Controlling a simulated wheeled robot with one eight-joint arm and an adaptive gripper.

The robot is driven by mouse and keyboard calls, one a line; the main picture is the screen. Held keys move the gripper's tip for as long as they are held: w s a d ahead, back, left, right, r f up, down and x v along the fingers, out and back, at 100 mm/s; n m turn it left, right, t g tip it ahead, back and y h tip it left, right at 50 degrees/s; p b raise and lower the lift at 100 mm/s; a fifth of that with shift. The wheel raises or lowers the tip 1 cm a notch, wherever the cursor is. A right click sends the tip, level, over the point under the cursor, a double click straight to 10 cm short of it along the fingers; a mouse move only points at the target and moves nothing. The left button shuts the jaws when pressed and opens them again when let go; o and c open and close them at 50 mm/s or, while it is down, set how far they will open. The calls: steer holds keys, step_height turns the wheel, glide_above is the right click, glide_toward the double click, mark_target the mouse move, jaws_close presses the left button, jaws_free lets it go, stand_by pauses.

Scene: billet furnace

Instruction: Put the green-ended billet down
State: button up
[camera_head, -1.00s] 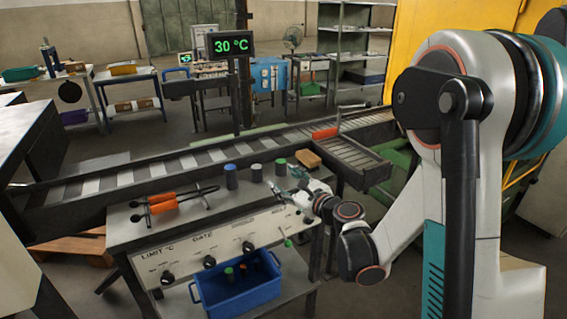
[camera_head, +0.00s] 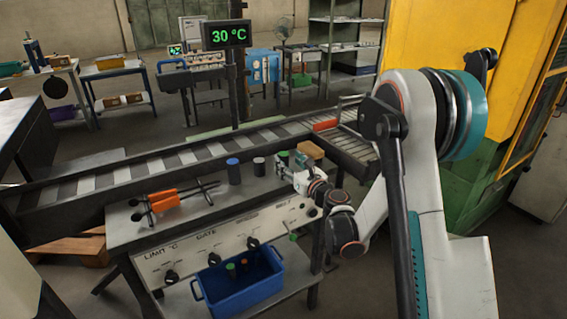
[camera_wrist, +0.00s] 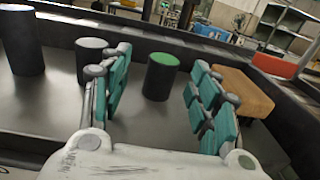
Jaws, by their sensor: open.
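The green-ended billet (camera_head: 283,156) is a dark cylinder standing upright on the grey bench top (camera_head: 215,196), near its right end. In the wrist view the billet (camera_wrist: 160,78) shows its green top between the two teal-padded fingers of my gripper (camera_wrist: 162,95). The fingers are spread, with a visible gap on each side of the billet. In the head view my gripper (camera_head: 290,165) is low over the bench at the billet and partly hides it. My gripper is open and holds nothing.
A grey-topped billet (camera_head: 258,165) and a blue-topped billet (camera_head: 233,171) stand to the left. A tan block (camera_head: 310,150) lies close on the right. Orange-handled tongs (camera_head: 163,199) lie further left. A blue bin (camera_head: 240,280) sits below.

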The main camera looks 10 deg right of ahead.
mark_target(286, 159)
steer(key=b+x, duration=0.1)
steer(key=x, duration=0.3)
steer(key=shift+w+d+f+b, duration=0.15)
steer(key=shift+w+d+b, duration=0.05)
steer(key=shift+b, duration=0.2)
steer(key=shift+w+a, duration=0.15)
steer(key=shift+w, duration=0.4)
jaws_close()
